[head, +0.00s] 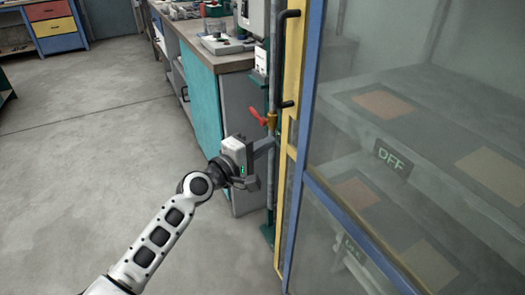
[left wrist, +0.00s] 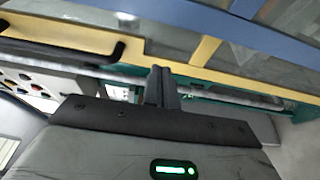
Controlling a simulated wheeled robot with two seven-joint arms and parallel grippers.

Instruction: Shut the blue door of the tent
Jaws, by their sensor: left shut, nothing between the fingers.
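The tent stands at the right of the head view, with clear panels. The blue door's frame (head: 309,75) runs up beside a yellow frame (head: 290,70) that bears black handles. The blue frame also crosses the top of the left wrist view (left wrist: 200,18). My left gripper (head: 272,145) is shut and empty, its fingertips close to the left side of the yellow frame. In the left wrist view its fingertips (left wrist: 161,75) overlap the yellow frame's edge (left wrist: 180,66); I cannot tell if they touch. My right gripper is out of view.
A pipe with a red-handled valve (head: 258,116) runs upright just left of the yellow frame. A workbench with a teal side (head: 200,100) stands behind my left gripper. Grey floor (head: 80,150) is clear at the left.

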